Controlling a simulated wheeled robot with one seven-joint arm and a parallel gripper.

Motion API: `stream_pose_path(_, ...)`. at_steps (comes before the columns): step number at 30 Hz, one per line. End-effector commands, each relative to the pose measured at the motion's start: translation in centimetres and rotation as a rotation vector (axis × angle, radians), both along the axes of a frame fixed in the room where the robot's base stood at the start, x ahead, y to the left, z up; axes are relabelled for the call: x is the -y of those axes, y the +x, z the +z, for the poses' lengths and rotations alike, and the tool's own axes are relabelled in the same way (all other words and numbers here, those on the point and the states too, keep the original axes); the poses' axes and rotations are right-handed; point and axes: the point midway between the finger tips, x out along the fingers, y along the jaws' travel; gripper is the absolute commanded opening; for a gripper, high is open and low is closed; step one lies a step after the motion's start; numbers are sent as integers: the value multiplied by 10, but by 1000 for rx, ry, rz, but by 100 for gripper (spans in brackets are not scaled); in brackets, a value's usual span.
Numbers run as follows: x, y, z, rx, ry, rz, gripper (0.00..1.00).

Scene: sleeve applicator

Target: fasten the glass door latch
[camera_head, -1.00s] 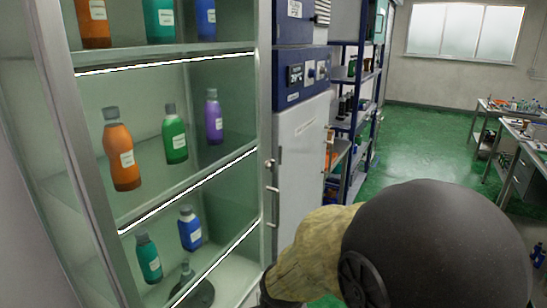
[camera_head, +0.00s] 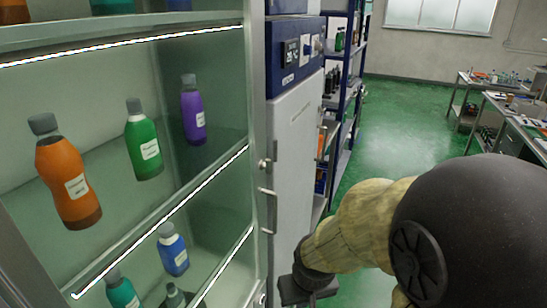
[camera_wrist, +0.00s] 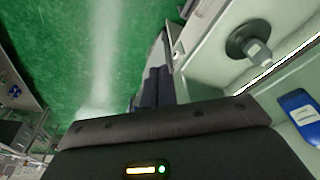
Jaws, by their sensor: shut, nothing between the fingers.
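The glass-fronted cabinet (camera_head: 255,110) fills the left of the head view, with a pale metal frame along its right edge. A small round knob (camera_head: 265,163) sits on that frame, with a bar handle (camera_head: 268,210) below it. I cannot tell which part is the latch or how it is set. My gripper (camera_head: 303,290) is low in the head view, just right of the frame and below the handle, apart from both. It is shut and empty; its fingertips are not clearly visible. In the wrist view, its dark body crosses the bottom.
Bottles stand on the cabinet shelves, including an orange one (camera_head: 68,180), a green one (camera_head: 143,145) and a purple one (camera_head: 193,110). A grey unit (camera_head: 295,150) and blue shelving (camera_head: 345,110) stand right of the cabinet. Green floor (camera_head: 400,120) lies open beyond, with workbenches (camera_head: 510,110) at right.

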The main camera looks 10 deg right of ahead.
Motion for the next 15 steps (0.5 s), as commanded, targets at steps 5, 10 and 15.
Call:
stream_pose_path(5,0,0,0,0,0,0,0)
stream_pose_path(10,-1,10,11,17,-7,29,0)
stream_pose_path(15,-7,58,67,108,-54,193,0)
